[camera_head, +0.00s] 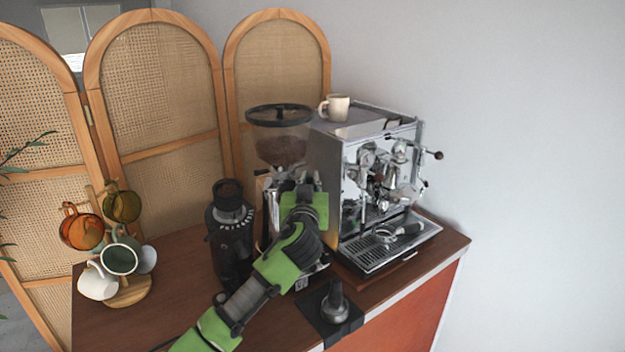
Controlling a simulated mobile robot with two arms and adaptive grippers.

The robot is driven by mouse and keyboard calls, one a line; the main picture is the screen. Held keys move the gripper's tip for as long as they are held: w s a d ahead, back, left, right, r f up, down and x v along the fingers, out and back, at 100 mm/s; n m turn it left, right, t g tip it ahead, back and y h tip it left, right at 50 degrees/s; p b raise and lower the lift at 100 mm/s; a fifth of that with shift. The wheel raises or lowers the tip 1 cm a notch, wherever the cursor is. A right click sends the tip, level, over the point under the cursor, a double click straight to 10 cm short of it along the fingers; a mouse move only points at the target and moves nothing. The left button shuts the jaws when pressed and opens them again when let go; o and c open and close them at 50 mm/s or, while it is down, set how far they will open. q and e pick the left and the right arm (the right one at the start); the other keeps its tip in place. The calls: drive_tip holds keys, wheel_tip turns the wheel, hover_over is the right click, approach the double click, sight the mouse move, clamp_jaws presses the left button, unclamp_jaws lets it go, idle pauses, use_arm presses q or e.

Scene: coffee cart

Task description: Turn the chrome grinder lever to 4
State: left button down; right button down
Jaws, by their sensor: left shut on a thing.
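The chrome grinder (263,190) stands in the middle of the cart with a clear hopper of beans (281,150) on top. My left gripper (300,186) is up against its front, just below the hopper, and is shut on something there. That thing must be the grinder lever by its place, but my gripper and wrist hide it. The lever's scale and the number it points to cannot be read. My right gripper is not in view.
A black grinder (229,245) stands close to the left of my forearm. A chrome espresso machine (355,210) with a cup (338,107) on top stands close on the right. A tamper (335,302) is in front, and a mug tree (128,292) at left.

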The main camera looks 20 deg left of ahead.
use_arm(q)
drive_tip(key=shift+s+a+f, duration=0.2)
drive_tip(key=shift+s+a, duration=0.05)
drive_tip(key=shift+s, duration=0.15)
drive_tip(key=shift+s+a+r+b, duration=0.1)
drive_tip(key=shift+s+a+b, duration=0.05)
drive_tip(key=shift+b, duration=0.15)
drive_tip(key=c, duration=2.1)
unclamp_jaws()
drive_tip(key=shift+s, duration=0.1)
drive_tip(key=v, duration=1.2)
drive_tip(key=shift+a, duration=0.15)
